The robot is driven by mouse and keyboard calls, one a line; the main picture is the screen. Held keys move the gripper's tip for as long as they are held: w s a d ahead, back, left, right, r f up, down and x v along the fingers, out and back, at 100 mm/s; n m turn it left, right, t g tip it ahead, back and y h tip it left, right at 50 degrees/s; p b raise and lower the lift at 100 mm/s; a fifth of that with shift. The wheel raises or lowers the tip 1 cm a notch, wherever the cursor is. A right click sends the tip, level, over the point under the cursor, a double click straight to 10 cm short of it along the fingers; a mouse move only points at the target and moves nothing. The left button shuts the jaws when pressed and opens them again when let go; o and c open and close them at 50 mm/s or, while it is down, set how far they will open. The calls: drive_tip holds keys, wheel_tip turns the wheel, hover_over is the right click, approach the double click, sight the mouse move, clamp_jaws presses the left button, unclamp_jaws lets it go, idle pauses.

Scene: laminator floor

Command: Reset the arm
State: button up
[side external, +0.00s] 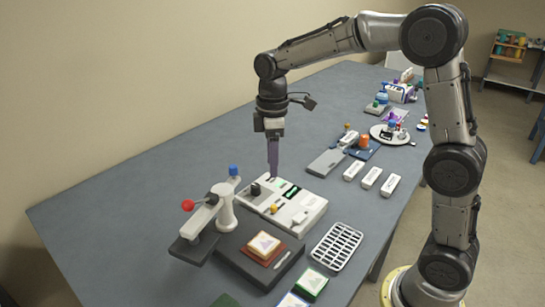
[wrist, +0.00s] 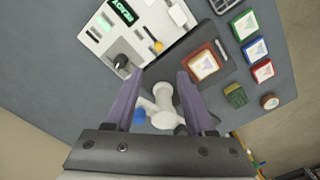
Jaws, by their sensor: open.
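My gripper (side external: 273,160) hangs pointing down above the table, at the far-left edge of a white control panel (side external: 313,209). In the wrist view its two purple fingers (wrist: 158,98) are spread apart with nothing held between them. The white panel (wrist: 98,43) shows there at the upper left with a lit green "READY" display. A white press post with a lever (side external: 226,207) stands nearer the side camera; it has a red ball and a blue knob. In the wrist view the post (wrist: 163,95) appears beyond and between the fingers.
A red block with a white top (side external: 264,246) sits on the dark press base (side external: 232,256). A white rack (side external: 337,246), green block (side external: 311,284), several white bars (side external: 372,178) and a round plate (side external: 376,134) lie right. The table's left part (side external: 120,210) is clear.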

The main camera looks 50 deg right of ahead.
drive_tip(key=shift+r, duration=0.4)
drive_tip(key=s+r+m+t, duration=0.1)
drive_tip(key=s+r+t, duration=0.3)
drive_tip(key=s+r, duration=0.65)
drive_tip(key=s+f+m, duration=0.3)
drive_tip(key=s+m, duration=0.1)
drive_tip(key=s, duration=0.2)
drive_tip(key=s+a+f+m+t, duration=0.1)
drive_tip(key=s+f+m, duration=0.3)
drive_tip(key=s, duration=0.3)
drive_tip(key=shift+s+f+t, duration=0.2)
drive_tip(key=shift+f+t, duration=0.05)
drive_tip(key=shift+t, duration=0.05)
